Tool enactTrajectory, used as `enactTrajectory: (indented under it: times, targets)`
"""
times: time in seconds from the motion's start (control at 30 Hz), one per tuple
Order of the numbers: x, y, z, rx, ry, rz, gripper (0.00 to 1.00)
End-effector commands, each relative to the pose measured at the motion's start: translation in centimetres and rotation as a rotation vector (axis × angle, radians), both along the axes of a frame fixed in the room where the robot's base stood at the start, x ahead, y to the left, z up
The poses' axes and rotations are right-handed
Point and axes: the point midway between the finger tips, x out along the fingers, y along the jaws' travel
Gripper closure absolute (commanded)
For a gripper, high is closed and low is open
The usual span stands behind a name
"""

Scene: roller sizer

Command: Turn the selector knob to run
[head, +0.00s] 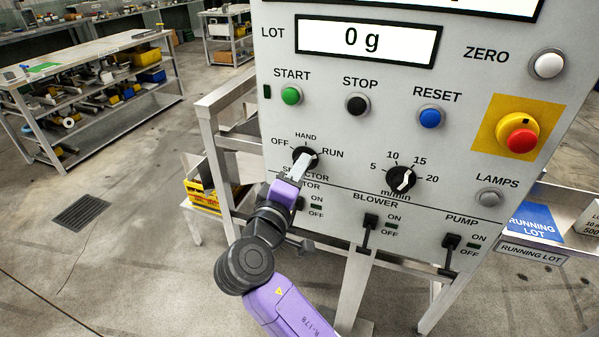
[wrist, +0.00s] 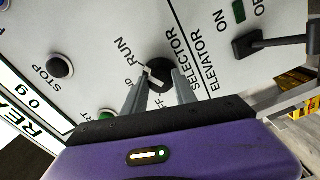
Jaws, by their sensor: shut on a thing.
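The selector knob (head: 306,154) is a round black knob on the grey panel, with OFF at its left, HAND above and RUN at its right. My gripper (head: 302,163) reaches it from below and hides its lower part. In the wrist view, my gripper's two fingers (wrist: 160,84) stand either side of the black knob (wrist: 161,68) and are shut on it. A pale pointer mark shows on the knob on the side of HAND and RUN. Its exact setting is hard to tell. The RUN label (wrist: 122,50) is clear, while HAND and OFF are partly covered by a finger.
Green START (head: 291,95), black STOP (head: 357,104) and blue RESET (head: 431,117) buttons sit above. A speed dial (head: 400,179) is to the right, with an emergency stop (head: 521,140) beyond. Black toggle levers, including the blower lever (head: 369,226), stick out below.

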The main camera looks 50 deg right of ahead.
Motion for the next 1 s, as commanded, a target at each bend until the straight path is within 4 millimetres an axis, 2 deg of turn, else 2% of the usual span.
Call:
enactTrajectory:
  times: [0.13,0.17,0.27,0.67,1.0]
  targets:
    - [0.0,0.0,-0.2,0.004,0.002,-0.001,1.00]
    - [0.0,0.0,-0.2,0.004,0.002,-0.001,0.65]
    - [0.0,0.0,-0.2,0.003,0.002,0.000,0.45]
    - [-0.1,0.5,-0.1,0.000,0.001,0.001,0.45]
    - [-1.9,5.4,-0.2,0.001,0.003,0.004,0.45]
